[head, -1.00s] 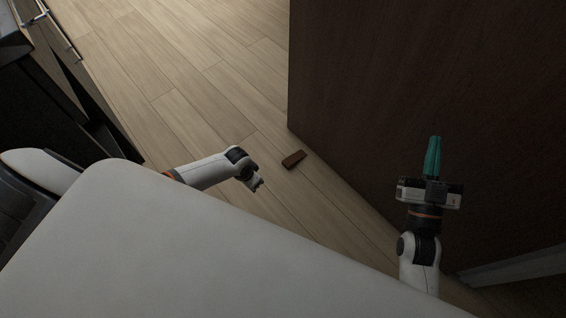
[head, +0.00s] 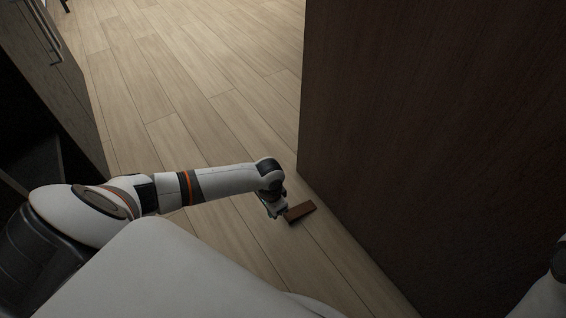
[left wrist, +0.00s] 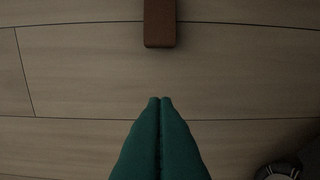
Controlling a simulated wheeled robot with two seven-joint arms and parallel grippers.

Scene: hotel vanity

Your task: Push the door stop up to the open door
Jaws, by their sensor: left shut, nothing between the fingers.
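The door stop (head: 301,212) is a small reddish-brown block on the wood floor, close to the lower edge of the open dark-brown door (head: 400,130). A narrow strip of floor shows between them. My left gripper (head: 278,212) is low beside the door stop, on its left, in the head view; its fingers are largely hidden there. In the left wrist view its green fingers (left wrist: 160,100) are shut together and empty, pointing at the near end of the door stop (left wrist: 160,28), with a gap of floor between. My right gripper is out of view; only part of my right arm shows.
A dark cabinet (head: 60,70) with a metal handle stands at the left. The plank floor (head: 200,70) between the cabinet and the door is clear. The door fills the right side of the head view.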

